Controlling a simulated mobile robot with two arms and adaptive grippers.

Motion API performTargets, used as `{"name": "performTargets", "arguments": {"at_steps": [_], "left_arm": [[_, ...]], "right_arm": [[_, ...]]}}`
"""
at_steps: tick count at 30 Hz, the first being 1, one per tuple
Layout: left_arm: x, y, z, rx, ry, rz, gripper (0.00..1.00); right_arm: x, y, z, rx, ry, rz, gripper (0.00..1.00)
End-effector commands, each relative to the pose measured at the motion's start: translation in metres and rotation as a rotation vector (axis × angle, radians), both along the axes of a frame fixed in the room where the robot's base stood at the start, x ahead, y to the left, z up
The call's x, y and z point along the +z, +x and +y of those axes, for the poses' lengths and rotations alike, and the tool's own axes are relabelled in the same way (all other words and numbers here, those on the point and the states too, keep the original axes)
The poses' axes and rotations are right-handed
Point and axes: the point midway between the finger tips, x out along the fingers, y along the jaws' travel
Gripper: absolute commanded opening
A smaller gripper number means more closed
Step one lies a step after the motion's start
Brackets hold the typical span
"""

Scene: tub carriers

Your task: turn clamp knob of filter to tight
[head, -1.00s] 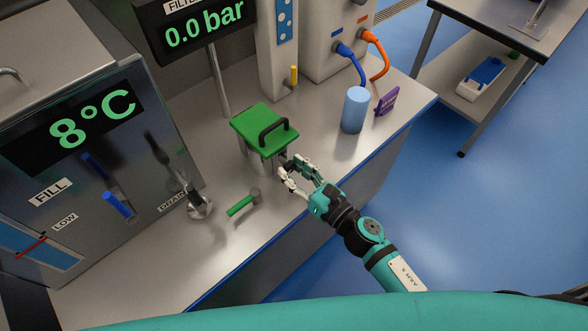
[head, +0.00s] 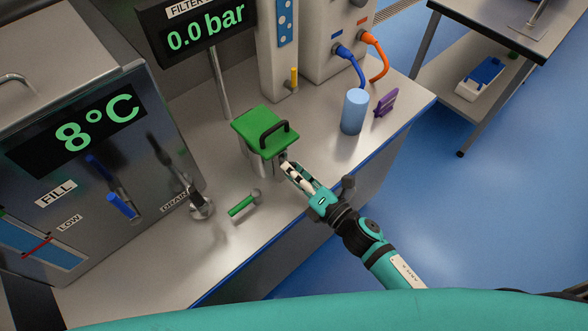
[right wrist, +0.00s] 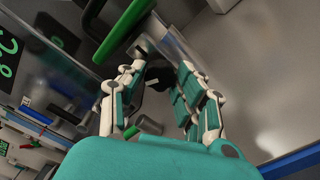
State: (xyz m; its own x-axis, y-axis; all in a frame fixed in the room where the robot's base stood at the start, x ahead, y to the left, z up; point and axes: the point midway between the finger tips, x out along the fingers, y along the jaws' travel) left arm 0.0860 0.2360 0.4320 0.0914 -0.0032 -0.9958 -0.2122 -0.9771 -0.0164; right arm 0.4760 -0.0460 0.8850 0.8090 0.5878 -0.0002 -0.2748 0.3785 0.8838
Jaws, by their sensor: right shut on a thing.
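The filter (head: 258,160) is a metal housing with a green lid (head: 253,127) and a black handle on top. It stands on the steel bench. Its dark clamp knob (right wrist: 158,76) shows between my fingers in the right wrist view, on the housing's near side, below the lid. In the head view the fingers mostly hide the knob. My right gripper (head: 287,168) is shut on the clamp knob, with one finger on each side of it in the right wrist view (right wrist: 160,88). My left gripper is not in view.
A green-handled tool or lever (head: 243,204) lies left of my gripper. A drain tap (head: 200,207) is on the chiller tank at left. A blue cylinder (head: 354,112) and a purple object (head: 386,103) stand at right. The bench front edge is close below my right arm.

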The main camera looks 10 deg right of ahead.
Motion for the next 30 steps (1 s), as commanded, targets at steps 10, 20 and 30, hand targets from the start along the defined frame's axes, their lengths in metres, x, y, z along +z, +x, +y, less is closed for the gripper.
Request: {"name": "performTargets", "arguments": {"at_steps": [10,20,30], "left_arm": [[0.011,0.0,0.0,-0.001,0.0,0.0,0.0],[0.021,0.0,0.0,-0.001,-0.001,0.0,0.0],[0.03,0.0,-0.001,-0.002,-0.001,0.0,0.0]], "right_arm": [[0.002,0.0,-0.001,-0.001,0.266,0.194,0.01],[0.001,0.0,0.0,-0.001,0.518,0.379,0.01],[0.001,0.0,-0.001,-0.002,0.748,0.545,0.01]]}}
